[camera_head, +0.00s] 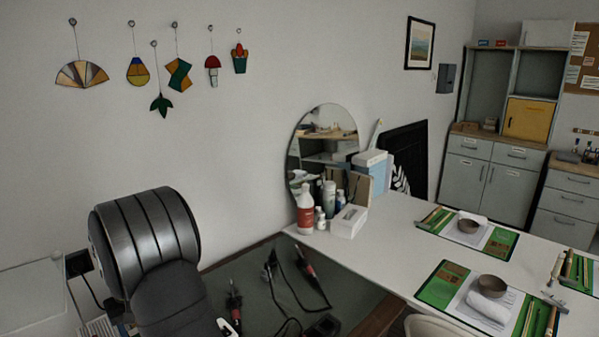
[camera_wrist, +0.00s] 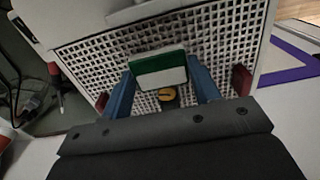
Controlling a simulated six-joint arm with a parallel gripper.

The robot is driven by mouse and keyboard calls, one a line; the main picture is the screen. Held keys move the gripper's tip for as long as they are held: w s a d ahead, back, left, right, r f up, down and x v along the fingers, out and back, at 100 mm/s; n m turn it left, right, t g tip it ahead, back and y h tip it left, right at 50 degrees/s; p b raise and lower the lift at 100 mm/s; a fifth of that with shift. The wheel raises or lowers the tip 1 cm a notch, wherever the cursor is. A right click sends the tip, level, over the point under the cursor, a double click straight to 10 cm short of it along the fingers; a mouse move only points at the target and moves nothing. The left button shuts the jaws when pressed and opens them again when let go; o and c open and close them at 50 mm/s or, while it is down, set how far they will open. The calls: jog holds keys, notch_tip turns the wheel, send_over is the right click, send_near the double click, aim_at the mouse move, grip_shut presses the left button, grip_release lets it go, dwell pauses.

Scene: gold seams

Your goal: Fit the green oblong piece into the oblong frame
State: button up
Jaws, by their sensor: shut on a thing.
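My gripper (camera_wrist: 160,72) shows in the wrist view with its two blue fingers shut on the green oblong piece (camera_wrist: 157,61). The piece has a green upper part and a white lower face, and sits crosswise between the fingertips. It is over a white board with a grid of holes (camera_wrist: 225,42); I cannot tell the height of the piece above it. I cannot make out an oblong frame in either view. In the head view the fingers and the piece are out of sight.
In the wrist view a purple angular outline (camera_wrist: 287,72) lies right of the board, cut off by the edge. A small yellow and dark thing (camera_wrist: 167,95) shows between the fingers. In the head view bottles (camera_head: 305,210) and a round mirror (camera_head: 308,148) stand on the bench.

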notch_tip(320, 180, up, 10)
dwell(2.1)
jog(key=shift+d, duration=0.1)
dwell(0.4)
jog(key=w+d+f+m, duration=0.3)
jog(key=w+d, duration=0.1)
jog(key=d, duration=0.7)
jog(key=w+d+f+m, duration=0.2)
jog(key=w+d+m, duration=0.2)
jog(key=d, duration=0.7)
jog(key=w+d+f+m, duration=0.3)
jog(key=w+d, duration=0.1)
jog(key=d, duration=0.8)
jog(key=s+a+f+n, duration=0.3)
jog(key=s+a, duration=0.1)
jog(key=s, duration=0.3)
jog(key=s+a+f+n, duration=0.3)
jog(key=s+a+f, duration=0.1)
jog(key=s, duration=0.4)
jog(key=s+a+f+n, duration=0.3)
jog(key=s+a+f, duration=0.1)
jog(key=s, duration=0.3)
jog(key=shift+s+a+f+n, duration=0.15)
jog(key=shift+s+f+n, duration=0.05)
jog(key=shift+n, duration=0.2)
jog(key=shift+f, duration=2.25)
